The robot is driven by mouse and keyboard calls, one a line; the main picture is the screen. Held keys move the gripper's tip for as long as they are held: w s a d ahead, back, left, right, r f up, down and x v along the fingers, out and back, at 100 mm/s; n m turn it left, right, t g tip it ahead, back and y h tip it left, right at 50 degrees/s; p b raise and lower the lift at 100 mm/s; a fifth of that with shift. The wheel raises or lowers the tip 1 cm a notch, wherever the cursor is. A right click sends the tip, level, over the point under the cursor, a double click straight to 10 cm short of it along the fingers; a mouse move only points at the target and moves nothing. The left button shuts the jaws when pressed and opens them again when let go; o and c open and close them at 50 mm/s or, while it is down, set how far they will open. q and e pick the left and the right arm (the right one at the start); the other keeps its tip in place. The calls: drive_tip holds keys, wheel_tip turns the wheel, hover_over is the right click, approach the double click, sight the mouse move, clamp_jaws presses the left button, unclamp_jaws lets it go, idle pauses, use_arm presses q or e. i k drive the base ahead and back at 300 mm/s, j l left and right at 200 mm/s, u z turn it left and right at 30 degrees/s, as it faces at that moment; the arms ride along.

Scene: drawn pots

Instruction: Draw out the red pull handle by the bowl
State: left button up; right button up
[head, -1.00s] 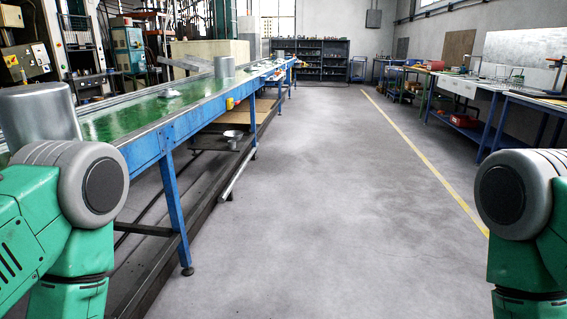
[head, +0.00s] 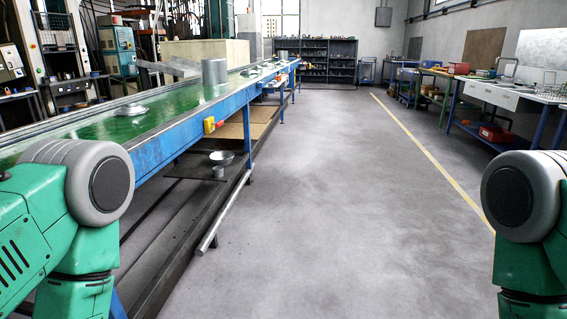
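A small red and yellow fitting (head: 210,125) is on the blue side of the conveyor table; its shape is too small to tell whether it is the red pull handle. A shiny metal bowl (head: 221,157) sits below it on the dark lower shelf, atop a small grey cylinder. Another metal dish (head: 133,110) lies on the green conveyor top. Neither gripper is in view. Only green and grey parts of my arms show at the lower left and lower right, well short of the fitting and bowl.
The blue conveyor (head: 165,148) runs along the left, with a grey cylinder (head: 214,72) on top. A slanting metal bar (head: 224,212) juts near its lower edge. The grey floor (head: 330,200) is clear in the middle. Workbenches (head: 500,95) line the right side beyond a yellow line.

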sight(219, 124)
drive_tip(key=i+u, duration=0.1)
drive_tip(key=i, duration=0.85)
drive_tip(key=i+l+u, duration=0.1)
drive_tip(key=i, duration=0.9)
drive_tip(key=l, duration=0.1)
